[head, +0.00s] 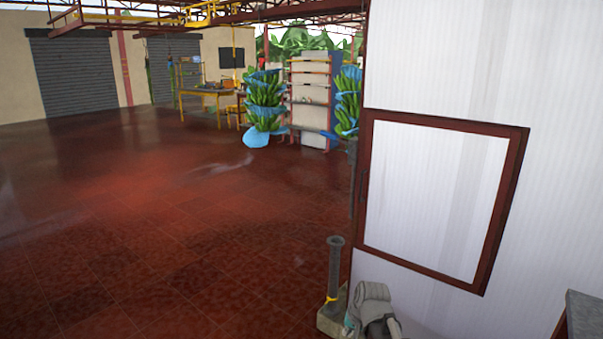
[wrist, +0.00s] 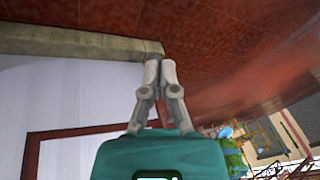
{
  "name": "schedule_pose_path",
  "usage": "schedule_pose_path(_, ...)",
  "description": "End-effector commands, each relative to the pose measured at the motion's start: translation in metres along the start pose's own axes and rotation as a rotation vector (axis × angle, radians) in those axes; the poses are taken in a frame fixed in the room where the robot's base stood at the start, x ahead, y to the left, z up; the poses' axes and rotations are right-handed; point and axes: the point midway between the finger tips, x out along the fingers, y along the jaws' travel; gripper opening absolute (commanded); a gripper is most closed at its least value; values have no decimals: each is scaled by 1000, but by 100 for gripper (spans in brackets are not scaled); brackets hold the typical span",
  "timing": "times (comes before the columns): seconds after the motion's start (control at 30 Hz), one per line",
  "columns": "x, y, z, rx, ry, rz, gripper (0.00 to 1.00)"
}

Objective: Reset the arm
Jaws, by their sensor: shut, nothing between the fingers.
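My gripper (wrist: 161,60) shows in the wrist view with its two grey fingers close together at the tips and nothing between them. Its teal body fills the bottom middle of that view. In the head view, part of my arm (head: 373,300) shows low at the right of centre, in front of the white wall; the fingertips cannot be made out there.
A white wall (head: 540,150) with a red-framed panel (head: 435,200) stands close on the right. A grey post (head: 334,265) stands at its corner. Hanging banana stems (head: 265,90) with blue covers are farther back. The red tiled floor (head: 130,220) on the left is clear.

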Motion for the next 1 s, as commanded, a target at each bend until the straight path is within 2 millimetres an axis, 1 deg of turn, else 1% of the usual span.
schedule_pose_path(0.03,-4,9,17,-33,-31,34,0)
schedule_pose_path(0.1,-7,20,32,-77,-72,77,0)
schedule_pose_path(0.3,-18,45,70,-174,-180,176,0)
schedule_pose_path(0.47,-28,62,95,-234,-259,240,0)
schedule_pose_path(0.5,-34,59,90,-231,-254,236,0)
schedule_pose_path(0.8,-58,51,83,-228,-251,233,0)
schedule_pose_path(0.93,-74,47,79,-228,-250,233,0)
schedule_pose_path(1.0,-86,44,76,-228,-250,233,0)
